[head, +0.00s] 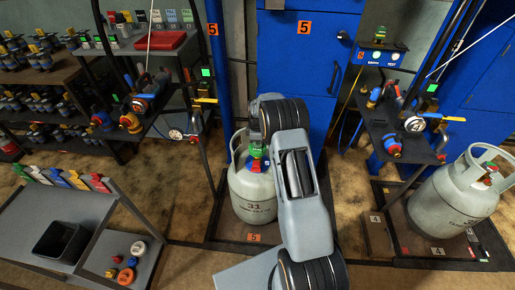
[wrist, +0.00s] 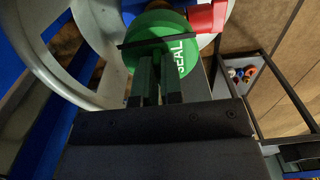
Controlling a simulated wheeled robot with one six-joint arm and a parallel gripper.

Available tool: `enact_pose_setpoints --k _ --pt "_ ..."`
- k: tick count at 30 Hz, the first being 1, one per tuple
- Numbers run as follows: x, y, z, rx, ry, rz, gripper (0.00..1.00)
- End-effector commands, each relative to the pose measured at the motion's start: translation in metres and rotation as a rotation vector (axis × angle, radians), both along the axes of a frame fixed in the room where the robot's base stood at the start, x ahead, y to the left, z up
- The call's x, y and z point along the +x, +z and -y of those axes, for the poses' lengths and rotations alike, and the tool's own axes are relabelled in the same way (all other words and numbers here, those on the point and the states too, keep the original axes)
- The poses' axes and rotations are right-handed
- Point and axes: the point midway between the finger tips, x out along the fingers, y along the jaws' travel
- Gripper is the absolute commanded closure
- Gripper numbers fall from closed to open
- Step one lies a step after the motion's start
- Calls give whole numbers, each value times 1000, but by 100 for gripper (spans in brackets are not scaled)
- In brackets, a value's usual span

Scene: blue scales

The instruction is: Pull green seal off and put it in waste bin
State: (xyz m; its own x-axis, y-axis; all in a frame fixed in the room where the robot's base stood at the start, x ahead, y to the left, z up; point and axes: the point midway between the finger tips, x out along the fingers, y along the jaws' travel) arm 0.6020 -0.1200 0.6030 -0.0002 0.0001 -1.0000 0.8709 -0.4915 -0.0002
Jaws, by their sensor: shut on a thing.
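The green seal (wrist: 175,30), a round disc marked SEAL, fills the top of the wrist view. My gripper (wrist: 157,62) is shut on it, with both fingers close together at its near edge. In the head view the seal (head: 255,152) shows as a small green patch at the top of the grey cylinder (head: 250,192) marked 31, next to a red and blue part. The seal is at the valve, inside the cylinder's collar (wrist: 55,60); the wrist view does not show if it is loose. The likely waste bin is a black open box (head: 61,242) at lower left.
The black box stands on a grey cart (head: 30,212) with coloured tags and several coloured caps. Another cylinder (head: 455,200) stands at right on platform 4. Shelves with valves and hoses flank cylinder 31. Floor shows between cart and cylinder.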

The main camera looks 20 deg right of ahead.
Motion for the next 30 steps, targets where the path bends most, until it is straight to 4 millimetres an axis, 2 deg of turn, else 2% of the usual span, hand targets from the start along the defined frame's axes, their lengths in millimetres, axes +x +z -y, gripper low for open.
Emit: enact_pose_setpoints --k 30 --pt "0 28 0 0 0 1 100"
